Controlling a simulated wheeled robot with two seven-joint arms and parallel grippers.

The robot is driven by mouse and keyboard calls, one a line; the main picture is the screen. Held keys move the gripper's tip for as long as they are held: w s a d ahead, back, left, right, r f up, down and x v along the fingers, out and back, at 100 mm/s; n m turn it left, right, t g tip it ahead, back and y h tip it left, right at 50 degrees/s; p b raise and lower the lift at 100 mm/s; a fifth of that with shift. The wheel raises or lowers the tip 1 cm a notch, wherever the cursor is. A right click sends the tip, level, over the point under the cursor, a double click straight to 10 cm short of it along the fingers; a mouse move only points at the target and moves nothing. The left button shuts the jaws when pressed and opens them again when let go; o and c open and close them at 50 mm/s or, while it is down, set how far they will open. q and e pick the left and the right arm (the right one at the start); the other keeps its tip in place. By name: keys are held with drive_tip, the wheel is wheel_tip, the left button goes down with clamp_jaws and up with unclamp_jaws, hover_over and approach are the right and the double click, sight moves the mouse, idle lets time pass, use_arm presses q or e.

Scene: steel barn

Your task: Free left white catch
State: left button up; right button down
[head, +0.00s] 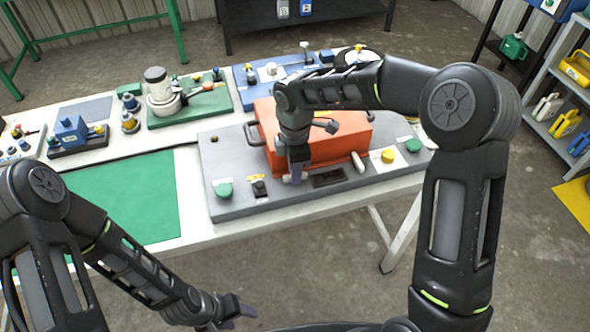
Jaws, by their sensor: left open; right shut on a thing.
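An orange case (345,138) sits on a grey board (232,160) on the table, with a dark handle on its left end. A white catch (358,162) shows at the right of its front face. My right gripper (295,175) points down at the left of that front face. It is shut, apparently on the left white catch, which the fingers hide. My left gripper (240,310) is open and empty, low in front of the table and well away from the case.
The board carries a green knob (224,190), a black switch (260,188), a yellow knob (388,156) and another green knob (413,146). A bare green mat (135,195) lies to the left. Several fixtures stand behind, and a shelf (560,125) is at right.

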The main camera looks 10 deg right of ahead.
drive_tip(key=shift+n, duration=0.3)
drive_tip(key=c, duration=1.4)
unclamp_jaws()
drive_tip(key=shift+c, duration=0.2)
wheel_tip(320, 180, up, 8)
drive_tip(key=p, duration=0.5)
drive_tip(key=shift+p, duration=0.3)
drive_tip(key=shift+f, duration=0.1)
